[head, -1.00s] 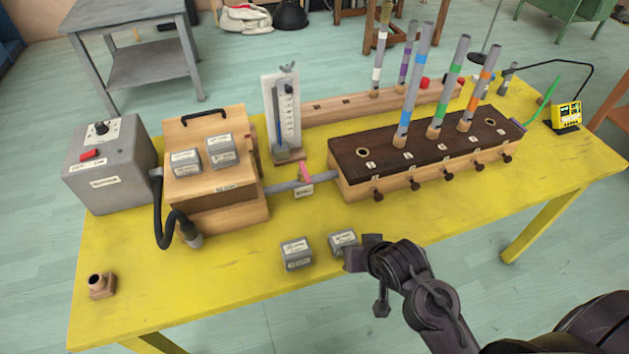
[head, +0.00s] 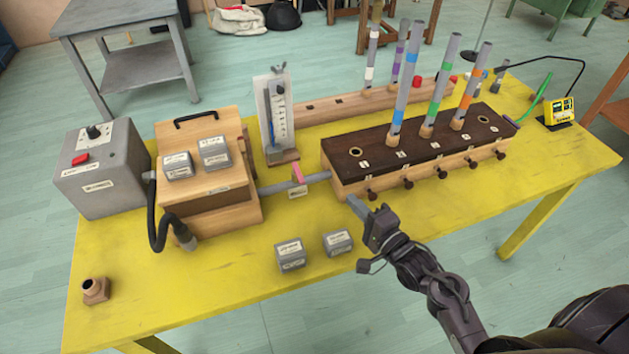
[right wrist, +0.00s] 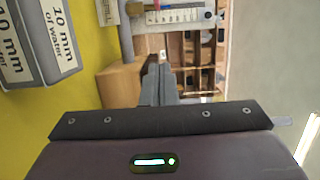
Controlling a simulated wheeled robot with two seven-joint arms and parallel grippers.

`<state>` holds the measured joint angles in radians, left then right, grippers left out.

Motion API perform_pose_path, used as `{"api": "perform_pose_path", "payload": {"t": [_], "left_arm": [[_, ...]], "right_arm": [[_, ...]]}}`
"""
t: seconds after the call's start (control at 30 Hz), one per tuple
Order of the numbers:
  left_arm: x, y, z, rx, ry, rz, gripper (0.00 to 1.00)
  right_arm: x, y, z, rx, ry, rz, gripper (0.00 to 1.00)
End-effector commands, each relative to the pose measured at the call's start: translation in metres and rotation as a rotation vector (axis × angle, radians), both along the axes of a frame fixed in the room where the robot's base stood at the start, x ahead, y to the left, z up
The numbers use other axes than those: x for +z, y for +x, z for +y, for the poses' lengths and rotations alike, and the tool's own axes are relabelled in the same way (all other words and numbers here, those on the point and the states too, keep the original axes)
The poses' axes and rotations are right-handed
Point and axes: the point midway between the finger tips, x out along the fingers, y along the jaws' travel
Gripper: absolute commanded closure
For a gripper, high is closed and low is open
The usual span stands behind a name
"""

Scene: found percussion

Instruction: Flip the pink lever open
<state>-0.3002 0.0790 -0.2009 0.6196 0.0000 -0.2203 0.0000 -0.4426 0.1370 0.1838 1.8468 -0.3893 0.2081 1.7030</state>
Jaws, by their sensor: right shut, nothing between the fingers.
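The pink lever (head: 297,173) is a small tab standing up on the grey pipe (head: 270,189) between the bellows box and the dark-topped wooden chest (head: 360,160). My right gripper (head: 353,201) is shut and empty. In the head view its fingertips are to the right of and nearer than the lever, just in front of the chest's left end, apart from the lever. The shut fingers also show in the right wrist view (right wrist: 158,72). I cannot make out the lever clearly there. My left gripper is not in view.
Two grey weights (head: 290,255) (head: 338,242) sit on the yellow table (head: 200,290) near its front edge. The bellows box (head: 210,215) stands left, a gauge (head: 277,115) behind the pipe. Several knobs (head: 409,181) stick out of the chest's front.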

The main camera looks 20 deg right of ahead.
Motion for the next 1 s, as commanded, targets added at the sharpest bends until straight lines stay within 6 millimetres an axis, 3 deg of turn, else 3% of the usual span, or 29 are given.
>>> {"api": "perform_pose_path", "payload": {"t": [0.43,0.9,1.0], "left_arm": [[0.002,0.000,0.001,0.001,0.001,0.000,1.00],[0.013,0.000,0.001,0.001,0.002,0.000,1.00],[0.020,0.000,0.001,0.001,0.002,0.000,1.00]], "right_arm": [[0.001,0.008,0.003,0.001,0.002,-0.002,1.00],[0.002,0.097,0.028,0.001,0.001,-0.002,1.00],[0.003,0.096,0.045,0.002,0.002,0.002,1.00]]}}
